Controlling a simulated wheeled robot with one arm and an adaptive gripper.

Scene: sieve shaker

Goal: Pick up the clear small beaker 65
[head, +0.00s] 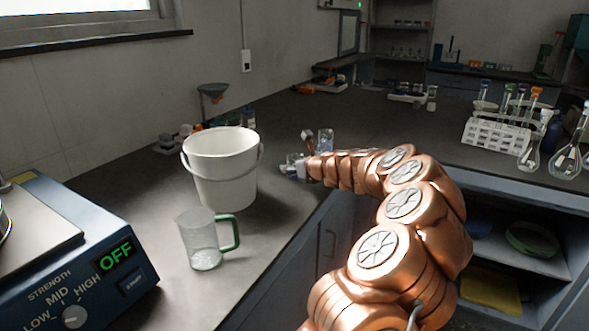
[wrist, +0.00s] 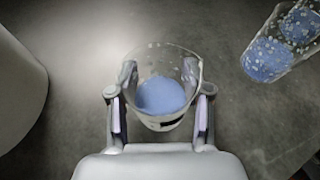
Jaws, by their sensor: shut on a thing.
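A small clear beaker (wrist: 160,98) with blue contents stands between the two fingers of my gripper (wrist: 160,110) in the wrist view. The gripper is shut on its sides, one finger on each side. I cannot tell whether its base touches the counter. In the head view my gripper (head: 296,167) is small and far off, just right of the white bucket, and the held beaker is hard to make out there. Any number on the beaker is not readable.
A second clear vessel with blue contents (wrist: 275,50) is close by at the upper right in the wrist view. The white bucket (head: 222,170) stands to the left. A handled glass mug (head: 201,241) and the shaker (head: 75,255) are nearer. Tube racks (head: 497,135) stand at right.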

